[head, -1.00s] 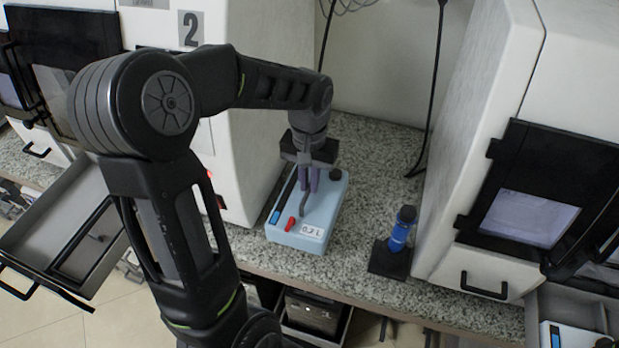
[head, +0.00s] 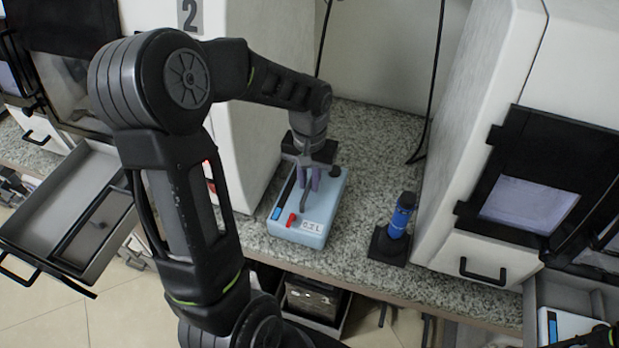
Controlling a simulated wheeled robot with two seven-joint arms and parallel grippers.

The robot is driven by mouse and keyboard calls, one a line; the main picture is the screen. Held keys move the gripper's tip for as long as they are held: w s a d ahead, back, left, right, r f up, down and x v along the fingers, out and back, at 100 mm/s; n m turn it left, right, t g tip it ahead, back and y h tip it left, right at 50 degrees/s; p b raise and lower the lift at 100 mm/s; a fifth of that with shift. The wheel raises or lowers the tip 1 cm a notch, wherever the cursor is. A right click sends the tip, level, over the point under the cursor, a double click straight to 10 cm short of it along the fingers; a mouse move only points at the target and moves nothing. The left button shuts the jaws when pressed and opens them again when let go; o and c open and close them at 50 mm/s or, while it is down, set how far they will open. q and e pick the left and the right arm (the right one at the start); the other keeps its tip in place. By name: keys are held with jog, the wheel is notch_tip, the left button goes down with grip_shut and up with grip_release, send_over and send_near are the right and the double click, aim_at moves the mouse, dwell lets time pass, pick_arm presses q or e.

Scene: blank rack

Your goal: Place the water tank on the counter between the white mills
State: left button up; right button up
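The right white mill (head: 475,130) stands further right. My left gripper (head: 308,180) points down over the tank top, its purple fingers close together at the tank's grey handle, apparently shut on it.
A blue bottle (head: 401,216) in a black stand (head: 388,246) is on the counter near the right mill. Black cables hang at the back wall. An open drawer (head: 40,215) juts out at left, another (head: 565,292) at lower right. The counter behind the bottle is clear.

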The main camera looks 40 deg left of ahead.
pick_arm(q)
jog(key=shift+o, duration=1.3)
jog(key=shift+r, duration=0.1)
notch_tip(320, 180, up, 12)
jog(key=shift+r, duration=0.15)
dwell(0.3)
